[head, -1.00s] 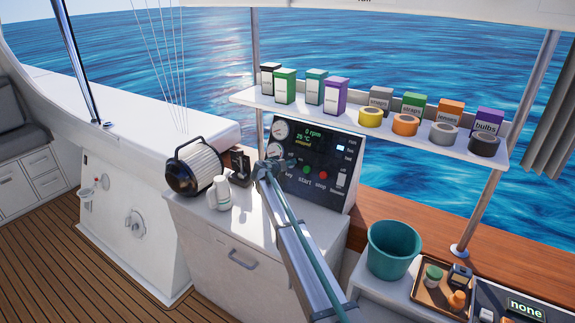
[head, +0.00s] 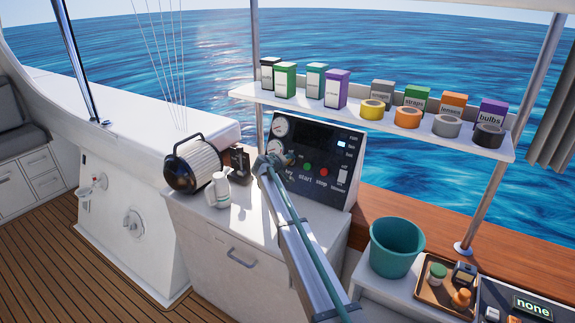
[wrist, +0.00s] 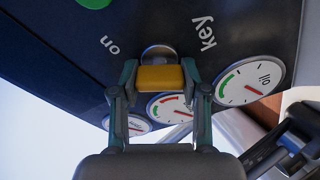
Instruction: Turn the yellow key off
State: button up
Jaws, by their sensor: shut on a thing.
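The yellow key (wrist: 160,78) sits on a round metal switch on the dark engine panel (head: 318,160). In the wrist view my gripper (wrist: 160,82) has one finger on each side of the key and is shut on it. The key's bar lies level across that picture, with the "on" label to its upper left and the "key" label to its upper right. In the head view my gripper (head: 270,163) reaches the panel's left part and hides the key. The panel's text display is dark.
Green start (head: 308,167) and red stop (head: 323,173) buttons lie right of my gripper. A large filter (head: 202,160) and a white bottle (head: 220,190) stand left. A shelf (head: 360,124) with boxes and tape rolls runs above. A teal bucket (head: 397,247) stands right.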

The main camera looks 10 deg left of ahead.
jog(key=n, duration=0.6)
jog(key=shift+y, duration=0.3)
jog(key=shift+a+f, duration=0.1)
jog(key=o, duration=1.2)
jog(key=shift+g, duration=0.3)
jog(key=shift+c, duration=0.2)
jog(key=shift+s, duration=0.15)
jog(key=v, duration=1.1)
jog(key=shift+s+a, duration=0.15)
jog(key=shift+s, duration=0.2)
jog(key=shift+a, duration=0.1)
